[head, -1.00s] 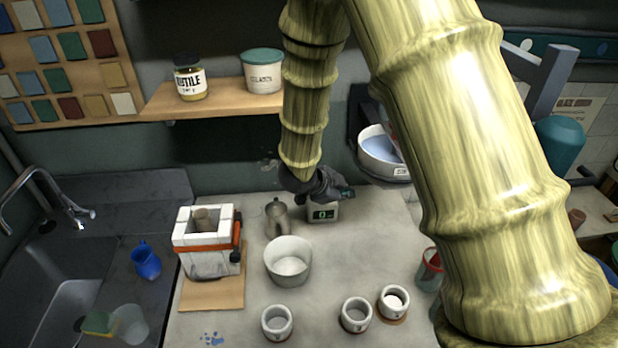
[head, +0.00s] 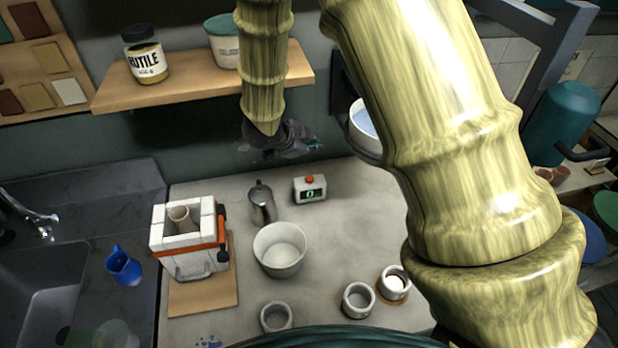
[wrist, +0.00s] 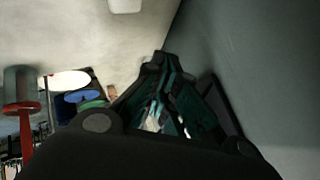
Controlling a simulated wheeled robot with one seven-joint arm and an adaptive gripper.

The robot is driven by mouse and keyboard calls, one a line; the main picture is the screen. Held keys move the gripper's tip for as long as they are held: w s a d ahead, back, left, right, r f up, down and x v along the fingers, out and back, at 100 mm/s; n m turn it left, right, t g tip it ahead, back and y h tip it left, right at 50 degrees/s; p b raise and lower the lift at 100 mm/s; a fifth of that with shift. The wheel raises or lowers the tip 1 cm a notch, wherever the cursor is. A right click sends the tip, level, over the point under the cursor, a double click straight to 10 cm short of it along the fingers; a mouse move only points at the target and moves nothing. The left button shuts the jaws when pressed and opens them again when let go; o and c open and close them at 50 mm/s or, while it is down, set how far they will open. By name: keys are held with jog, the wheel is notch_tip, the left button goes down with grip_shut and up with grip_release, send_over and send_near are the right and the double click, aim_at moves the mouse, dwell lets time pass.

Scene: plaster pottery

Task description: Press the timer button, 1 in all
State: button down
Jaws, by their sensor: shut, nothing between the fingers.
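The timer (head: 310,189) is a small white box with a dark face, a green lit display and an orange-red button (head: 310,179) on top. It stands upright at the back of the grey worktop in the head view. My gripper (head: 311,143) is dark, shut and empty. It is raised near the back wall, above and a little behind the timer, and apart from it. In the wrist view my gripper (wrist: 155,62) shows its dark fingers together. I cannot make out the timer there.
A metal pitcher (head: 262,203) stands left of the timer, with a white bowl (head: 280,262) in front. A wooden shelf (head: 205,88) with jars juts from the wall. Several small cups line the front.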

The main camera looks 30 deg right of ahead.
jog(key=f, duration=0.1)
jog(key=b, duration=0.5)
send_over(312, 179)
notch_tip(312, 179, down, 5)
jog(key=shift+r, duration=0.1)
jog(key=shift+s+f+b, duration=0.15)
jog(key=shift+f+b, duration=0.4)
jog(key=shift+f, duration=0.15)
jog(key=shift+f+b, duration=0.35)
jog(key=shift+f, duration=0.35)
jog(key=shift+r, duration=0.1)
jog(key=shift+f, duration=0.2)
jog(key=shift+f, duration=0.3)
